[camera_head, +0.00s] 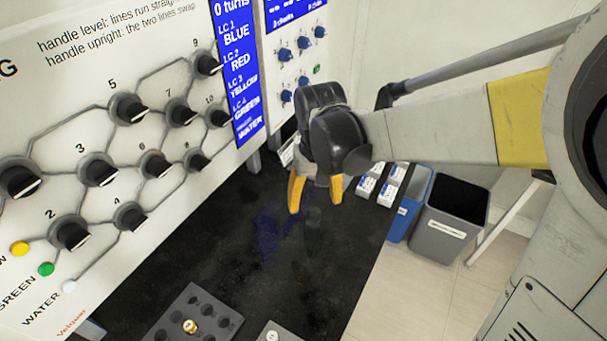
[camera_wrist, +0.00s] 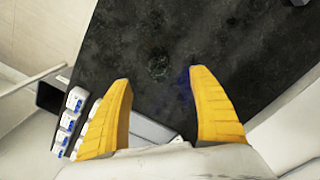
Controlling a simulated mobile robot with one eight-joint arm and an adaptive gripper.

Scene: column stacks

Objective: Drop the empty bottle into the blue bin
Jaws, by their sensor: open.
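A faint, see-through shape (camera_head: 313,218) stands on the dark worktop just below my gripper; it looks like a clear empty bottle, but its outline is hard to make out. In the wrist view a faint round outline (camera_wrist: 158,62) lies ahead of and between the fingertips, probably the same thing. My gripper (camera_head: 315,192) is above the worktop with its yellow fingers spread and nothing between them; both fingers also show in the wrist view (camera_wrist: 162,82). The blue bin (camera_head: 408,205) stands on the floor past the worktop's right edge, partly hidden by the grey bin.
The grey bin (camera_head: 447,226) stands right of the blue one. White boxes with blue labels (camera_head: 378,185) sit near the worktop's right edge. A dark rack (camera_head: 176,313) holds a gold-topped vial (camera_head: 190,326) at the front. A knobbed panel (camera_head: 70,130) stands at left.

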